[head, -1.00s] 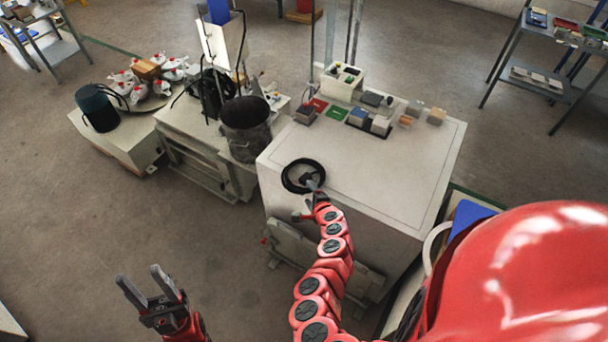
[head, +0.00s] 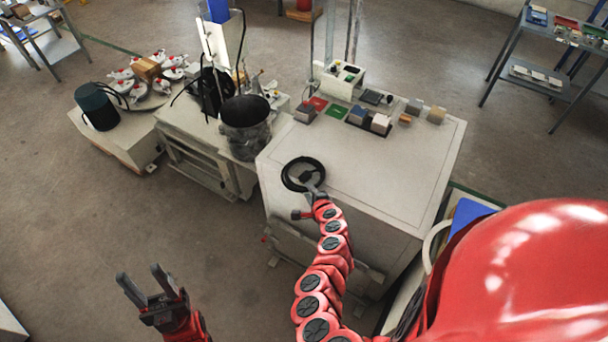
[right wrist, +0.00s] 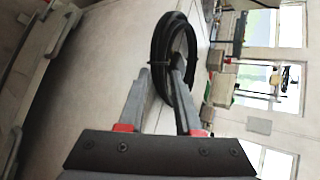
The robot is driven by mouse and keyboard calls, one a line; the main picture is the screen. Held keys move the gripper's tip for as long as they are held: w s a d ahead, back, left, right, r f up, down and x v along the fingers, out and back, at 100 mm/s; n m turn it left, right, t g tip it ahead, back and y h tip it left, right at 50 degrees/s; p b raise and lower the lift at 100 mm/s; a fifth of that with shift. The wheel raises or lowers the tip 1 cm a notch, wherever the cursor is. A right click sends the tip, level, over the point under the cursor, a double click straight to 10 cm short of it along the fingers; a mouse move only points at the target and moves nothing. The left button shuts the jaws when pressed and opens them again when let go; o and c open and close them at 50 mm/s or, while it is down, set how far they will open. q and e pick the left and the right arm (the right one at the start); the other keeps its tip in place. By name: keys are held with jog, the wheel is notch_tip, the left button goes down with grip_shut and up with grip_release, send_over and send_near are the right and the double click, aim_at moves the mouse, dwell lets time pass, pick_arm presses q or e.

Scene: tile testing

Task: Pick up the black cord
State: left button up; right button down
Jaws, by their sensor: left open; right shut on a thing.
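The black cord (head: 289,181) is a coiled ring at the front left corner of the white table top in the head view. It also shows in the right wrist view (right wrist: 163,50), in front of the fingers. My right gripper (head: 309,182) is at the coil's right side, shut on the cord. In the right wrist view the right gripper's fingers (right wrist: 163,75) reach to the coil, and one fingertip lies inside the ring. I cannot tell whether the coil is clear of the table top. My left gripper (head: 146,282) is open and empty over the floor at lower left.
The white table (head: 390,190) has a clear middle. Small boxes and coloured tiles stand along its back, with a white bin (head: 343,80). A shelf (head: 545,80) stands at upper right.

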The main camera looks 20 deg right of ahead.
jog(key=s+a+r+b, duration=0.1)
jog(key=s+a+r, duration=0.2)
jog(key=s, duration=0.5)
jog(key=s+a+r, duration=0.2)
jog(key=s, duration=0.5)
jog(key=w+a+r, duration=0.1)
jog(key=w+r, duration=1)
jog(key=w, duration=0.2)
jog(key=shift+w+a+r+n+b, duration=0.2)
jog(key=shift+a+r+n+b, duration=0.1)
jog(key=shift+a+r, duration=0.1)
